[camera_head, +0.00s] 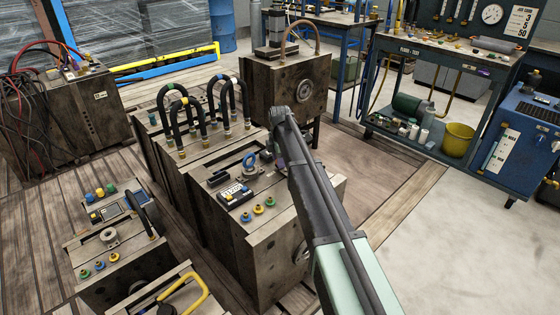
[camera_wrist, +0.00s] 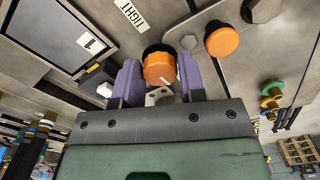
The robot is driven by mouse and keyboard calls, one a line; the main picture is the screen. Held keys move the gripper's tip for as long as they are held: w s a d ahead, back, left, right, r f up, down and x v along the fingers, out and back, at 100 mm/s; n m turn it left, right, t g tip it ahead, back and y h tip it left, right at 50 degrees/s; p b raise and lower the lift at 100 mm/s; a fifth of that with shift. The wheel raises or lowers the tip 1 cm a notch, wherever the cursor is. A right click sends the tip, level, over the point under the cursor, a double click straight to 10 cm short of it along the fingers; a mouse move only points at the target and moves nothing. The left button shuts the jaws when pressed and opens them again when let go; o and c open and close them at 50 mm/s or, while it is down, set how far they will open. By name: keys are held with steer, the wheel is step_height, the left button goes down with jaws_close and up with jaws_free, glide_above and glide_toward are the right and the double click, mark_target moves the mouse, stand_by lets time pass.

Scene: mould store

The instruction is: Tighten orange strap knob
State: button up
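In the wrist view an orange knob (camera_wrist: 158,70) with a black base and a white pointer line sits between the two purple fingers of my gripper (camera_wrist: 161,75). The fingers are apart, one on each side of the knob and very close to it. I cannot tell whether they press on it. A white label reading TIGHT (camera_wrist: 131,14) is above and left of the knob. A second orange knob (camera_wrist: 221,42) is to the right, outside the fingers. In the head view my arm covers the knob and the fingertips, beside the near mould block (camera_head: 262,258).
A grey plate marked 1 (camera_wrist: 90,42) and hex bolts lie near the fingers. Black hoses (camera_head: 229,92) arch over the mould behind. Another mould (camera_head: 290,82) stands behind my arm. A workbench (camera_head: 440,48) and blue cabinet (camera_head: 524,135) are at right. Floor at lower right is clear.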

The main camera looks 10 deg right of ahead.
steer(key=c, duration=0.5)
steer(key=shift+o, duration=0.2)
